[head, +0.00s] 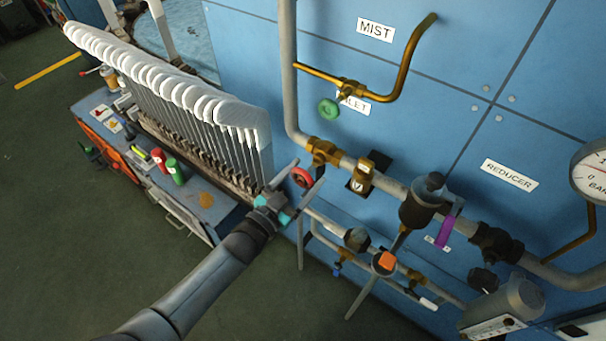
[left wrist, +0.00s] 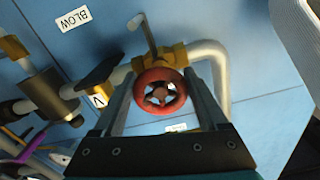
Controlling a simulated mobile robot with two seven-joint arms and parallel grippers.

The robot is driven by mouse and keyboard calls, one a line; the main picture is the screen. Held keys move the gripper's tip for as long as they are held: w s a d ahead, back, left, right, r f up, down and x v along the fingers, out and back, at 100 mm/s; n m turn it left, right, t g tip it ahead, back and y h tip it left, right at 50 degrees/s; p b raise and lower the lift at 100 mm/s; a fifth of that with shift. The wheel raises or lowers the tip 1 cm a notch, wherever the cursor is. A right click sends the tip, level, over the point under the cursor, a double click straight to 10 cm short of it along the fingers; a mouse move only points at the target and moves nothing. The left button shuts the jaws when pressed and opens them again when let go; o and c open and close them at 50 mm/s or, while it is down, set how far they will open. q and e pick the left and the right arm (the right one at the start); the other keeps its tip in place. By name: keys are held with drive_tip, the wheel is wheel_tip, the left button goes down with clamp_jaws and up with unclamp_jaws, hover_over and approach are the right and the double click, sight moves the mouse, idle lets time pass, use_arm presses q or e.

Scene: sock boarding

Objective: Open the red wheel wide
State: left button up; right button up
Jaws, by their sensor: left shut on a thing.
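The red wheel (head: 302,177) is a small spoked handwheel on a brass valve (head: 323,152) in the grey pipe along the blue wall. It also shows in the left wrist view (left wrist: 160,74), in front of the brass valve body (left wrist: 172,57). My left gripper (head: 305,173) reaches up to it, with one finger on each side of the rim. In the left wrist view the two fingers (left wrist: 160,92) flank the wheel closely, and the gripper is shut on it. My right gripper is not in either view.
A green wheel (head: 329,109) sits above on a brass pipe. A row of white sock boards (head: 180,90) stands at left on a bench with cans. A black-topped reducer (head: 424,200) and a gauge (head: 592,172) are to the right. Lower pipes run below the wheel.

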use_arm(q)
drive_tip(key=n, duration=0.6)
drive_tip(key=shift+s+d+n, duration=0.1)
drive_tip(key=shift+n, duration=0.2)
drive_tip(key=n+b, duration=0.1)
drive_tip(key=n, duration=0.5)
drive_tip(key=shift+d+r, duration=0.1)
drive_tip(key=shift+n, duration=0.3)
drive_tip(key=o, duration=1.3)
drive_tip(key=shift+s, duration=0.1)
drive_tip(key=v, duration=1.5)
drive_tip(key=shift+s+r, duration=0.1)
